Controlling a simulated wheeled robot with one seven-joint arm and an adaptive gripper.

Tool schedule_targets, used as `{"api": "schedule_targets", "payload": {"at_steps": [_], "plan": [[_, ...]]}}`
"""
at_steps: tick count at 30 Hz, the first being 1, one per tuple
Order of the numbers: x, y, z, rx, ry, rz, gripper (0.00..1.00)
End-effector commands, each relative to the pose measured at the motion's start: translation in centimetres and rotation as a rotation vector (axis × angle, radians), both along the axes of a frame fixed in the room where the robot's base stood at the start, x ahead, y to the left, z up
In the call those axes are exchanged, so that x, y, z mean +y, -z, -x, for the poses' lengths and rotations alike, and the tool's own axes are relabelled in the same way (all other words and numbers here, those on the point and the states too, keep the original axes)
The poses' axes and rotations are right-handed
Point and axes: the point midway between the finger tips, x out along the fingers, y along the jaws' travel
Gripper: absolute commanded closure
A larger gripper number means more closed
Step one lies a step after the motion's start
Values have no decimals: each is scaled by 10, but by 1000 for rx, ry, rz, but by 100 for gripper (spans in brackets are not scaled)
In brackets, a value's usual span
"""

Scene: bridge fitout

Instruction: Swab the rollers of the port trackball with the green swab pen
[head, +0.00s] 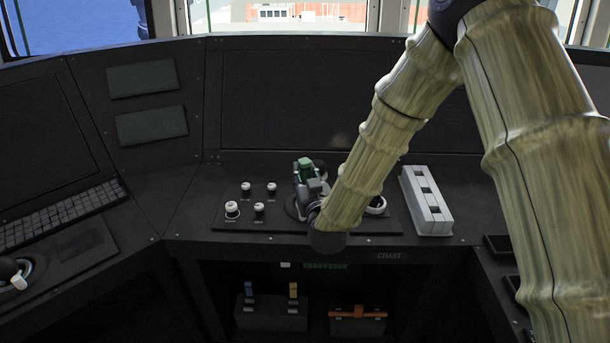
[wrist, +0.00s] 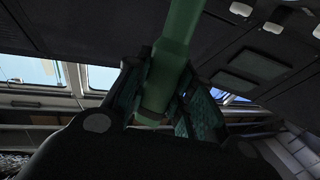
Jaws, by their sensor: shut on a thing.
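My gripper (head: 307,172) is over the middle of the centre console panel, its fingers pointing up. It is shut on the green swab pen (head: 305,163). In the wrist view the pen (wrist: 178,45) stands between the two textured finger pads (wrist: 160,95) and runs out of the top edge, so its tip is not seen. Behind and below the gripper, a dark round ring (head: 291,207) on the panel is mostly hidden. A white-ringed round fitting (head: 377,205) shows right of my forearm, partly covered. I cannot tell which is the port trackball, and no rollers are visible.
Several white-capped knobs (head: 246,189) stand left of the gripper. A white slotted block (head: 427,201) stands right of the panel. Below, a shelf holds a dark block with a blue pen (head: 249,289) and a yellow pen (head: 293,290), beside an orange-topped item (head: 357,312). A keyboard (head: 62,213) lies left.

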Motion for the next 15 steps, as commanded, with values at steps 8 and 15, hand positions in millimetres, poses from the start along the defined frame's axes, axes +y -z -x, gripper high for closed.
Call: {"api": "schedule_targets", "payload": {"at_steps": [8,15], "plan": [[0,1,1,1,0,0,100],[-3,0,5,1,0,0,100]]}}
